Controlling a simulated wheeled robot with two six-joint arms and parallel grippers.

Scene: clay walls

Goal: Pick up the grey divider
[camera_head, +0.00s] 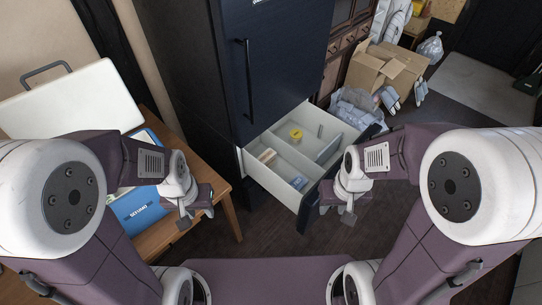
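A grey divider (328,149) stands upright in the right part of the open white drawer (303,211) of the dark cabinet. A smaller upright grey piece (320,131) shows behind it. My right gripper (338,212) is just right of the drawer's front corner, in front of and below the divider in the picture. Neither gripper appears to hold anything. The fingers are too small to judge their opening.
The drawer also holds a yellow round item (296,134), a tan item (267,156) and a small blue item (299,183). A wooden table (159,237) with a blue box (137,208) and white case (70,105) is at left. A cardboard box (372,72) stands behind.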

